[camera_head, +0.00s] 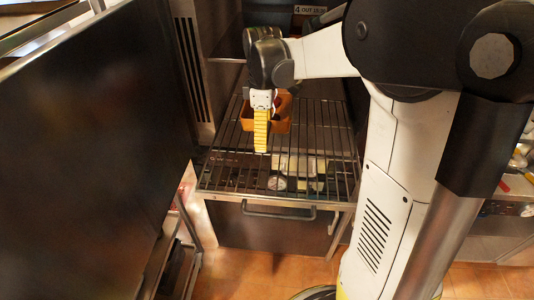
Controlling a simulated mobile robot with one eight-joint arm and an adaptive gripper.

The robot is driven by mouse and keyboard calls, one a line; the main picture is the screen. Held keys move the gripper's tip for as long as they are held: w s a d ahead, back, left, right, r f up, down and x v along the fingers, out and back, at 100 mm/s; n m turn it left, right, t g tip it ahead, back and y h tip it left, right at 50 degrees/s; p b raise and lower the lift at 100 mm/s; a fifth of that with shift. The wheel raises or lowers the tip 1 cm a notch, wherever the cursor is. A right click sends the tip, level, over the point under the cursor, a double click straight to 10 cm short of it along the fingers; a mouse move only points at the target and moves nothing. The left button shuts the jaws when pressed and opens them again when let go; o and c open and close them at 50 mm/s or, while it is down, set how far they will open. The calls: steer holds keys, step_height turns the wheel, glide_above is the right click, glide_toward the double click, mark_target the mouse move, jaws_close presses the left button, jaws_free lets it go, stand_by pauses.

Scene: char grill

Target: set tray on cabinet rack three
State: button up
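An orange-brown tray (284,126) is at the wire rack (225,172), toward its back half. Some small dark and light things show at its opening. My gripper (261,148) points down at the tray's near left side. One yellow ridged finger shows, overlapping the tray's front in the picture. The other finger is hidden, so I cannot tell whether the tray is gripped. I also cannot tell whether the tray rests on the bars or hangs just above them.
The rack juts from the cabinet, with bare bars at its front and a handle (278,213) below. A large dark panel (85,150) stands close on the left. A vented metal wall (190,65) borders the rack's back left. Tiled floor (250,275) shows in front.

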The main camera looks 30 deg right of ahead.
steer(key=s+a+f, duration=0.1)
steer(key=a+f, duration=0.1)
steer(key=a, duration=0.1)
steer(key=s+a+f, duration=0.1)
steer(key=a+f, duration=0.1)
steer(key=a, duration=0.2)
steer(key=s+a+f, duration=0.1)
steer(key=a+f, duration=0.1)
steer(key=a, duration=0.1)
steer(key=shift+a+f, duration=0.2)
steer(key=shift+a, duration=0.15)
steer(key=shift+a+f, duration=0.1)
steer(key=shift+f, duration=0.15)
steer(key=shift+f+b, duration=0.35)
steer(key=shift+f, duration=1.45)
steer(key=o, duration=1.3)
